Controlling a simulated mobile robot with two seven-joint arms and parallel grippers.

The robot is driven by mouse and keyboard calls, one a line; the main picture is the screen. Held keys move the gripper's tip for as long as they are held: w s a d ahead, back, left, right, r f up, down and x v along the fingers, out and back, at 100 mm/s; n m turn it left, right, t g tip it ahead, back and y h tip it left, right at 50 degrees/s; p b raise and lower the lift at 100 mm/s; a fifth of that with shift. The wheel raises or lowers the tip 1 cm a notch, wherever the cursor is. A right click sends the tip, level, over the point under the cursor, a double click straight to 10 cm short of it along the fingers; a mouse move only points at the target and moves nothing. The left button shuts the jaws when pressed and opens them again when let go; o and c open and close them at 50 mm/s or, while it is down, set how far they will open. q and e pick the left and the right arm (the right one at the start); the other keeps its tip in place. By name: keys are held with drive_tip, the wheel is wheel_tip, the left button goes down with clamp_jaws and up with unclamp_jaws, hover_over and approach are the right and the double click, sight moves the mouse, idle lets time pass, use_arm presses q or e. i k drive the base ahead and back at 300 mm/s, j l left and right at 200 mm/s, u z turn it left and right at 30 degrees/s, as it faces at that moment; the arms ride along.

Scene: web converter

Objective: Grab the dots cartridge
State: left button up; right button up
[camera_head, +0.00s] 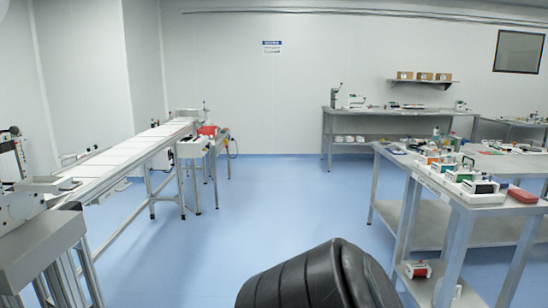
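I cannot tell which item is the dots cartridge. Several small cartridge-like or device-like items stand on the metal table at the right, among them a white unit with dark parts (482,188) near its front edge and a green-and-white one (459,173) behind it. A red-and-white item (417,269) sits on the lower shelf of that table. All are too small to read. Neither of my grippers is in view. A black ribbed form fills the bottom middle, and no fingers show on it.
The right metal table (466,208) also bears a red case (522,195). A long white conveyor (125,153) runs along the left, beside a grey machine (36,235). A bench (388,112) stands at the back wall. The blue floor (255,205) between is clear.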

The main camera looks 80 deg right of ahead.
sight(454, 176)
drive_tip(key=z, duration=3.05)
drive_tip(key=i+z, duration=0.1)
drive_tip(key=z, duration=0.25)
drive_tip(key=j+z, duration=0.15)
drive_tip(key=z, duration=0.25)
drive_tip(key=i+j+z, duration=0.1)
drive_tip(key=z, duration=0.25)
drive_tip(key=i+j, duration=0.15)
drive_tip(key=j, duration=0.2)
drive_tip(key=i+j, duration=0.1)
drive_tip(key=j, duration=0.25)
drive_tip(key=i+j, duration=0.15)
drive_tip(key=j, duration=0.15)
drive_tip(key=i+j, duration=0.1)
drive_tip(key=j, duration=0.25)
